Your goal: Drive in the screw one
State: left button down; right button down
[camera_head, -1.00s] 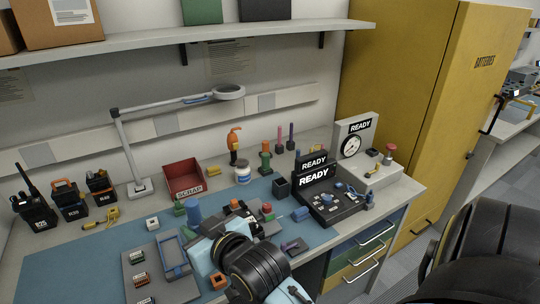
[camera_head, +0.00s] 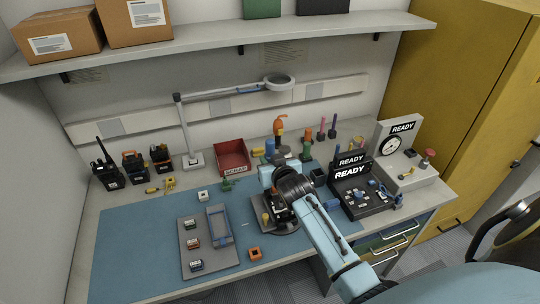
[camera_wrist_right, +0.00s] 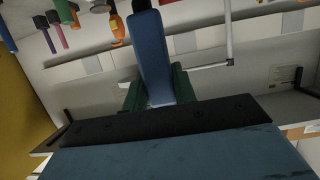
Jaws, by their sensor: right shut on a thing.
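My right gripper (camera_head: 272,180) is above the back of a dark round work fixture (camera_head: 288,228) on the blue mat. In the right wrist view it is shut on a blue-handled tool (camera_wrist_right: 153,55), gripped between green finger pads. The handle points away from the palm; the tool's working end is hidden. The fixture is partly covered by my arm, with a small yellow part (camera_head: 266,218) at its left. I cannot make out screw one. My left gripper is not in view.
A grey tray (camera_head: 190,223) with small parts lies left of the fixture. An orange square part (camera_head: 254,253) lies in front. A red scrap bin (camera_head: 233,157) and a lamp (camera_head: 185,130) stand behind. A black READY unit (camera_head: 362,203) stands close on the right. The mat's left side is clear.

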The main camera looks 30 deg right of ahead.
jog(key=shift+f+b, duration=2.1)
jog(key=shift+f, duration=0.5)
jog(key=shift+s+a+p, duration=0.1)
jog(key=shift+p, duration=0.3)
jog(key=shift+s+f+b, duration=0.1)
jog(key=shift+f+b, duration=0.3)
jog(key=shift+f, duration=0.15)
dwell(0.6)
jog(key=shift+f+p, duration=0.1)
jog(key=shift+p, duration=0.35)
dwell(1.2)
jog(key=shift+r+p, duration=2.5)
jog(key=shift+r, duration=0.05)
